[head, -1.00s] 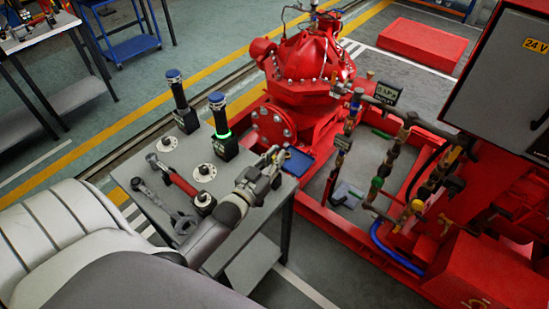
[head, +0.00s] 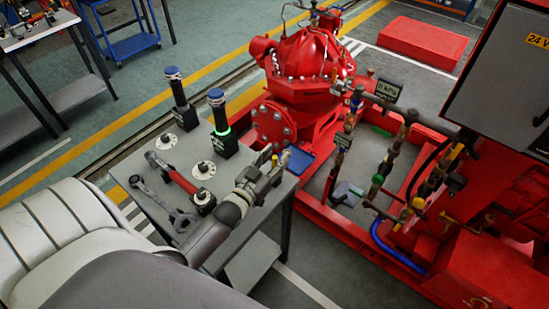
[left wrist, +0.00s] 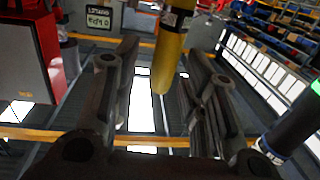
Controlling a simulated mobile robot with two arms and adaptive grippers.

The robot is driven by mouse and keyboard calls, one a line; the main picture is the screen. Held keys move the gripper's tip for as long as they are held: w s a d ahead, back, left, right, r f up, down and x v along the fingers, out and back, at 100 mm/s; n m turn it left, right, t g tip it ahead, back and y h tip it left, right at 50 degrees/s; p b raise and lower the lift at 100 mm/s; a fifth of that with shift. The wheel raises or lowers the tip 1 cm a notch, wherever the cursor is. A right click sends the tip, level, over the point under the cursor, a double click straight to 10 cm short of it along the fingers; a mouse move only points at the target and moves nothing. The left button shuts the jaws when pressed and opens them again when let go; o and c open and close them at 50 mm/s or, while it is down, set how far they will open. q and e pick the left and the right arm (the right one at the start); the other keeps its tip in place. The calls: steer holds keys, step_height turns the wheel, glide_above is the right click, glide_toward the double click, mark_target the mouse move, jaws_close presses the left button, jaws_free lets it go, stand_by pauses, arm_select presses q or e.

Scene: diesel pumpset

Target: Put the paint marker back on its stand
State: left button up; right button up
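The yellow paint marker (left wrist: 170,50), with a black band and pale label, shows between the fingers of my left gripper (left wrist: 160,60) in the left wrist view. A gap shows between it and the left finger; it overlaps the right fingertip. I cannot tell whether the fingers press on it. In the head view my left gripper (head: 270,170) is over the right back part of the grey table, with a small yellow spot at its fingers. The marker's stand cannot be made out for certain. My right gripper is out of view.
The table holds two black cylinders with blue tops (head: 178,100) (head: 221,125), one with a green lit ring, white round flanges (head: 204,170), a red-handled tool (head: 172,174) and a wrench (head: 160,205). The red pumpset (head: 305,75) stands just beyond the table's right side.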

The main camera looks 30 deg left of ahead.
arm_select(q)
steer(key=shift+s, duration=0.1)
steer(key=s, duration=1.1)
steer(key=shift+s+d, duration=0.2)
steer(key=shift+s, duration=0.2)
